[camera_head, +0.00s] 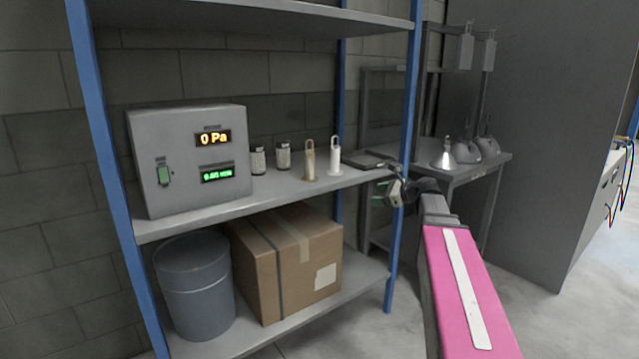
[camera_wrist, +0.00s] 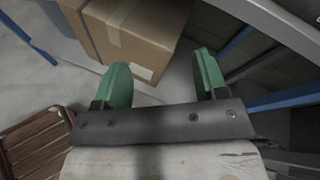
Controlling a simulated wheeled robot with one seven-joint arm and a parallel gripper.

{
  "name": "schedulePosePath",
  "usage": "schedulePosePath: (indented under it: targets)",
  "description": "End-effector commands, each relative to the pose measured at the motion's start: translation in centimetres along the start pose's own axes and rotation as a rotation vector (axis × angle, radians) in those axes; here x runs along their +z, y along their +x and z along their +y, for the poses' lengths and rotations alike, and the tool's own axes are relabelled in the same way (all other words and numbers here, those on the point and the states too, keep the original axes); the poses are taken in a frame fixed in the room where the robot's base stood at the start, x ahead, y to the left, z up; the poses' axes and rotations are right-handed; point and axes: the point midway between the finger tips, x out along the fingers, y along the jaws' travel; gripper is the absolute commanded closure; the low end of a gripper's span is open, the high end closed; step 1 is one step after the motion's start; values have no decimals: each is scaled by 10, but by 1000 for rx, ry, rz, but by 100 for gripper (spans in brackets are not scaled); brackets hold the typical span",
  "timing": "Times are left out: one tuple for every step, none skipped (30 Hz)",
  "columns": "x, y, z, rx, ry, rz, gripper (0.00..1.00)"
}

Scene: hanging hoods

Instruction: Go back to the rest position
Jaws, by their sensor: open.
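My gripper (camera_head: 385,192) is in front of the shelf rack's right front post in the head view, at about the height of the middle shelf. My pink arm reaches to it from the lower right. In the wrist view the two green fingers of my gripper (camera_wrist: 162,82) stand well apart with nothing between them. No hanging hood is in the gripper.
The blue-post rack's middle shelf (camera_head: 250,200) holds a grey display box (camera_head: 190,160), two small jars and two upright hook-topped pieces. A cardboard box (camera_head: 290,255) and grey bin (camera_head: 195,285) sit below. Metal hoods (camera_head: 465,150) stand on a side table. A wooden crate (camera_wrist: 35,145) lies low.

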Motion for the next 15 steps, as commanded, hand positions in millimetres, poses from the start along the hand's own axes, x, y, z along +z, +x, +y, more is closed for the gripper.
schedulePosePath:
  targets:
    - [-12,6,18,28,-53,38,34]
    - [-19,10,28,48,-94,66,34]
    - [-30,15,43,78,-155,104,34]
    - [-41,19,56,107,-207,137,34]
    - [-51,22,70,140,-266,170,34]
    - [-66,27,90,192,-350,216,34]
    - [-78,29,106,236,-418,249,34]
    - [-90,31,122,283,-488,282,34]
    - [-104,33,143,351,-582,320,34]
    - [-116,33,158,405,-652,347,34]
    - [-126,32,173,460,-722,370,34]
    - [-140,31,193,539,-814,396,34]
    - [-150,29,207,600,-883,412,34]
    - [-159,26,221,664,-951,425,34]
    - [-171,22,239,750,-1040,437,34]
